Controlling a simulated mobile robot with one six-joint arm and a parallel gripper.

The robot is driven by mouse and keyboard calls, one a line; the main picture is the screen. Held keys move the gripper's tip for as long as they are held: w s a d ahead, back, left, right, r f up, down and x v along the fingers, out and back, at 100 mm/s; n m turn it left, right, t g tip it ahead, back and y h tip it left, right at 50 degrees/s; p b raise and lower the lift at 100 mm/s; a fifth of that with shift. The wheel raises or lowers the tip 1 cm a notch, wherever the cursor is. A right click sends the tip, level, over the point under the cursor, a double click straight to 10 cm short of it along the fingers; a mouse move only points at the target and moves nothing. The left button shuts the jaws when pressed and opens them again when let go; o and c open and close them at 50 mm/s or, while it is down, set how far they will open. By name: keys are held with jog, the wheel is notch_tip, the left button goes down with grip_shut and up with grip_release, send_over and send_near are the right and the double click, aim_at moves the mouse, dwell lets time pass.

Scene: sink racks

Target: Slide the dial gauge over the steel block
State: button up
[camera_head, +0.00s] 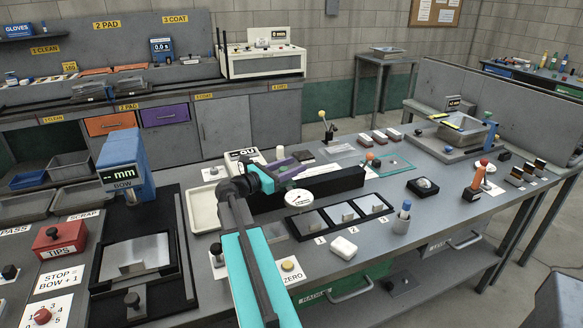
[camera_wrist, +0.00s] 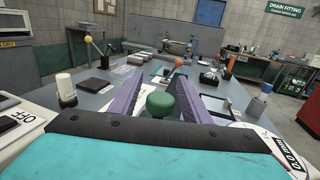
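The dial gauge's white round face (camera_head: 298,197) shows in front of a long black bar in the head view. Part of a white face marked in mm (camera_wrist: 292,155) also shows at the lower right of the wrist view. My gripper (camera_head: 283,168) is above the left end of the bar. In the wrist view its two purple fingers (camera_wrist: 160,82) stand apart, with a green knob (camera_wrist: 160,103) between them; whether they touch it is unclear. Small steel blocks (camera_head: 347,213) stand in the numbered tray in front of the bar.
The black bar (camera_head: 340,182) lies along the bench behind the numbered black tray (camera_head: 322,229). A pale tray (camera_head: 204,209) is left of my arm. Bench between pot and black pad is bare.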

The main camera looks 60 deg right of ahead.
jog(key=shift+r, duration=0.1)
dwell(0.3)
jog(key=shift+r+b, duration=0.35)
jog(key=shift+r, duration=1.2)
jog(key=r+b, duration=0.1)
jog(key=b, duration=0.1)
send_over(295, 194)
jog(key=w+d, duration=0.1)
jog(key=shift+d, duration=0.2)
jog(key=shift+w+d+b, duration=0.1)
jog(key=shift+w+b, duration=0.05)
jog(key=shift+b, duration=0.65)
jog(key=b, duration=0.7)
jog(key=b, duration=0.5)
jog(key=shift+a, duration=0.4)
jog(key=s+b, duration=0.1)
jog(key=b, duration=0.4)
jog(key=shift+s+a+b, duration=0.1)
jog(key=shift+a+b, duration=0.25)
jog(key=shift+a, duration=0.05)
jog(key=b, duration=0.2)
jog(key=shift+s+a+r+b, duration=0.1)
jog(key=shift+s+a+b, duration=0.15)
jog(key=shift+s+b, duration=0.1)
